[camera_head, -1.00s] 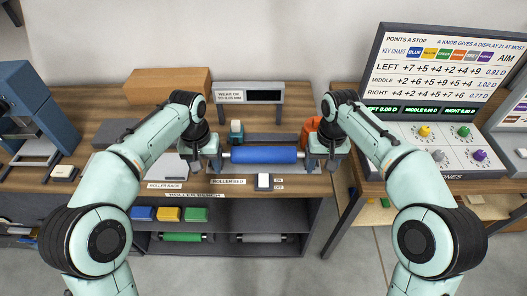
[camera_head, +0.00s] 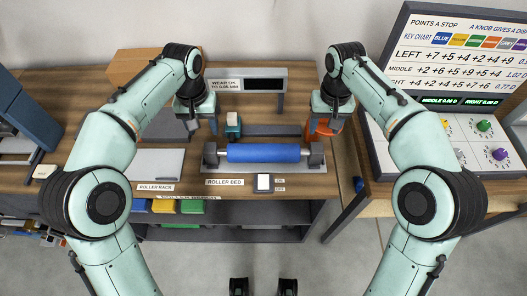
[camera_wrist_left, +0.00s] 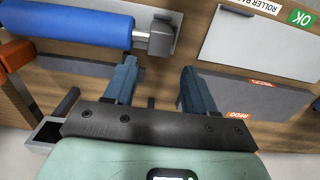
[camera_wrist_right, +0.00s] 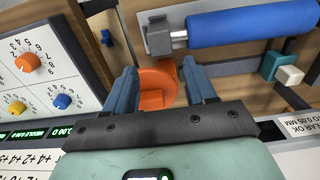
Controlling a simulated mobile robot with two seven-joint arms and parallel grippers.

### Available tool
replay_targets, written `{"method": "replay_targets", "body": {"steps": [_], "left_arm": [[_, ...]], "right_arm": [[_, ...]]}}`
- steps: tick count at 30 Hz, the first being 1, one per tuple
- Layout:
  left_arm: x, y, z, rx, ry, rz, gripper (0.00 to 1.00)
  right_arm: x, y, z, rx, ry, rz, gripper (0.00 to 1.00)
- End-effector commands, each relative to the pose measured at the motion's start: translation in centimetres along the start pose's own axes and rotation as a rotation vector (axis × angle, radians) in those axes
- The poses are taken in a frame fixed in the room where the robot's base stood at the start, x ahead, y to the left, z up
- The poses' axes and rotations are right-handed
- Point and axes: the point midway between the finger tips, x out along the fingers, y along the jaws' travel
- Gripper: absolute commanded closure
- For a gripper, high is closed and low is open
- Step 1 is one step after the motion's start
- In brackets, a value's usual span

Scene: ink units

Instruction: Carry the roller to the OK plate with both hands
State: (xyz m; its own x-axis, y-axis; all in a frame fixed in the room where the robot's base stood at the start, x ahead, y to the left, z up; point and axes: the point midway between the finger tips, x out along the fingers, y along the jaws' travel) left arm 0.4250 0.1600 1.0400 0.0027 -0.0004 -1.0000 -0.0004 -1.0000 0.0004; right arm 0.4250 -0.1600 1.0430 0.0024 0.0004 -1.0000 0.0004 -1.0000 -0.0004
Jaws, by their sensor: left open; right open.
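The blue roller (camera_head: 263,153) lies level across the roller bed (camera_head: 230,169), its ends in the grey end blocks. My left gripper (camera_head: 202,126) is open and empty, beyond and left of the roller's left end, apart from it. My right gripper (camera_head: 326,120) is open and empty, beyond the right end and apart from it; in the right wrist view an orange object (camera_wrist_right: 157,88) shows between its fingers. A pale plate (camera_head: 158,164) lies left of the bed. In the left wrist view, a green OK label (camera_wrist_left: 301,17) is by this plate's corner (camera_wrist_left: 255,45).
A small teal block (camera_head: 232,125) and a wear display (camera_head: 264,84) are behind the roller. A switch (camera_head: 263,183) is in front. A knob panel (camera_head: 470,140) stands on the right.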

Motion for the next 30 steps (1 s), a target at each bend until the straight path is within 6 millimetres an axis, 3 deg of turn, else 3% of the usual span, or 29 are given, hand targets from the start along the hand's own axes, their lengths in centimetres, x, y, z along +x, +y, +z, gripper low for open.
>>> {"method": "replay_targets", "body": {"steps": [18,24,30], "left_arm": [[10.7,-0.1,0.1,-0.001,-0.005,-0.002,0.45],[12.6,-0.1,0.0,-0.001,-0.002,-0.001,0.45],[13.1,0.0,0.1,-0.001,-0.002,-0.001,0.45]], "right_arm": [[10.7,0.0,0.1,0.001,-0.005,0.001,0.45],[12.6,0.0,0.0,0.001,-0.002,0.001,0.45],[13.1,0.0,0.0,0.000,-0.001,0.001,0.45]]}}
